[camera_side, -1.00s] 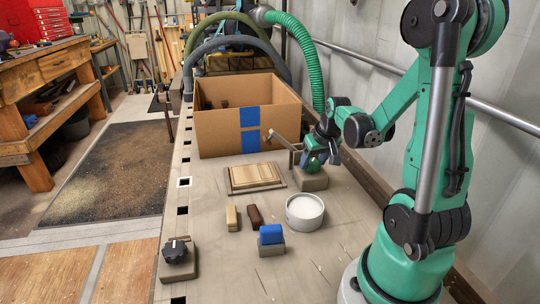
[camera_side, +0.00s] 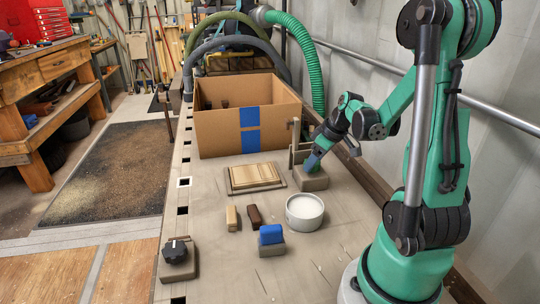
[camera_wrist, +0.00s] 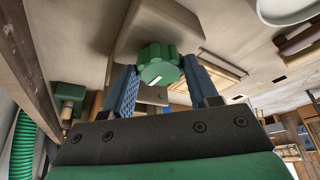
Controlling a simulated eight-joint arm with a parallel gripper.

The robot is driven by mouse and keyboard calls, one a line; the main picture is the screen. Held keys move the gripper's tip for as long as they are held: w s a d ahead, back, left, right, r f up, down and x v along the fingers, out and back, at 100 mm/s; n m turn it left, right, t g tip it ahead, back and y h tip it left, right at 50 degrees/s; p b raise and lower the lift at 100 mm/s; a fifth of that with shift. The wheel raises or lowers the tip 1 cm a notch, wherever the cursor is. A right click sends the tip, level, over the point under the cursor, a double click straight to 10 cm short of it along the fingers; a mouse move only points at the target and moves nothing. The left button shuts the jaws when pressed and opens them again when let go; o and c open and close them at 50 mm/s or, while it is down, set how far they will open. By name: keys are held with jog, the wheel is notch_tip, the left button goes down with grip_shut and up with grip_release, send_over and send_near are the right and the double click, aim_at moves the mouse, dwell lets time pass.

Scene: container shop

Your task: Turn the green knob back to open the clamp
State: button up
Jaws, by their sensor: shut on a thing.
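The green knob (camera_wrist: 158,63) is a lobed disc with a white mark on its face, on the pale grey-brown clamp base (camera_wrist: 150,25). My gripper (camera_wrist: 161,80) is shut on it, with a blue finger on either side. In the side view, my gripper (camera_side: 312,162) points down at the clamp base (camera_side: 314,182), and the knob is hidden behind the fingers. The clamp's grey arm (camera_side: 296,133) stands upright to the left of my gripper.
A cardboard box (camera_side: 220,133) with blue tape stands behind the clamp. A wooden board (camera_side: 255,177) lies to the left. A white-filled round dish (camera_side: 305,222), a blue-topped block (camera_side: 271,247), small blocks (camera_side: 232,218) and a black knob unit (camera_side: 176,265) stand nearer the front.

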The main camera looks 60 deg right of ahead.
dwell(0.3)
jog(key=o, duration=1)
jog(key=shift+v, duration=2.8)
jog(key=w+a+r+t, duration=0.1)
jog(key=w+a, duration=0.1)
jog(key=a, duration=0.9)
jog(key=w+a+r+t, duration=0.1)
jog(key=w+a+r, duration=0.1)
jog(key=a, duration=1)
jog(key=shift+w+r+n+t, duration=0.15)
jog(key=shift+w+n+t, duration=0.2)
jog(key=shift+w, duration=0.35)
